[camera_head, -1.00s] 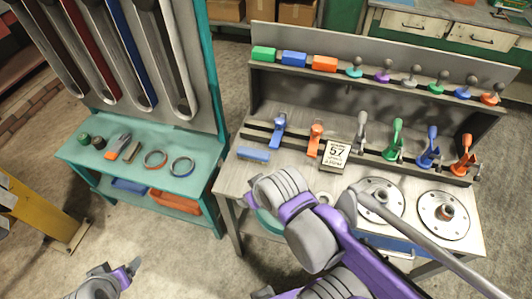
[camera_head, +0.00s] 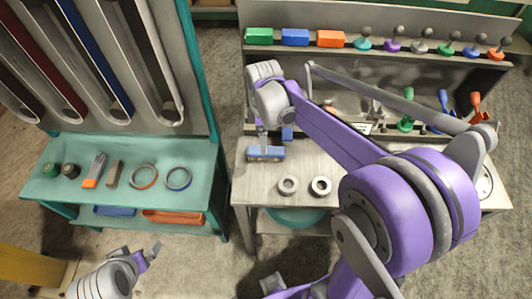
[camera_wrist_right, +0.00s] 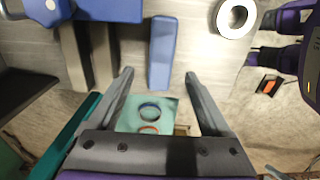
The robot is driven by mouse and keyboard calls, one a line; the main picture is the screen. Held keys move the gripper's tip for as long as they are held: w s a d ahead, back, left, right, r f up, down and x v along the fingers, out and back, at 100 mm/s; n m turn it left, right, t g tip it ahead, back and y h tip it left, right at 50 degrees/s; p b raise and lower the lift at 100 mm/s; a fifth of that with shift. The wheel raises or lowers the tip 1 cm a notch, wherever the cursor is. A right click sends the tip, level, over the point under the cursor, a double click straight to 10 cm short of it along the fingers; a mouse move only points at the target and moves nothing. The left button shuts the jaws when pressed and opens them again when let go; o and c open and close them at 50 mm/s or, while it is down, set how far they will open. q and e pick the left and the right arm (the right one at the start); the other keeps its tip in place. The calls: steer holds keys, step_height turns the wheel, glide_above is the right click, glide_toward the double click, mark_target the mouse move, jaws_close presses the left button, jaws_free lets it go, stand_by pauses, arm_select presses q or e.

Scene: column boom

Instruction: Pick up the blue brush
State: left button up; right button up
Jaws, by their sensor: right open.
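The blue brush (camera_head: 266,153) is a blue bar lying on the grey workbench near its left edge. It also shows in the right wrist view (camera_wrist_right: 161,48), lengthwise between the two fingers. My right gripper (camera_head: 263,132) is over the brush in the head view, partly hidden by its wrist. In the right wrist view the right gripper (camera_wrist_right: 158,80) is open and empty, with fingers apart on both sides of the brush's near end. My left gripper (camera_head: 148,256) is low at the left, far from the bench; its jaw opening is unclear.
Coloured blocks and knobs line the upper shelf. A teal table (camera_head: 125,205) with rings and small tools stands left.

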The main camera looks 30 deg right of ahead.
steer(key=f, duration=0.6)
steer(key=shift+s+d+f, duration=0.2)
steer(key=shift+d+f, duration=0.05)
steer(key=shift+f, duration=0.15)
jaws_close()
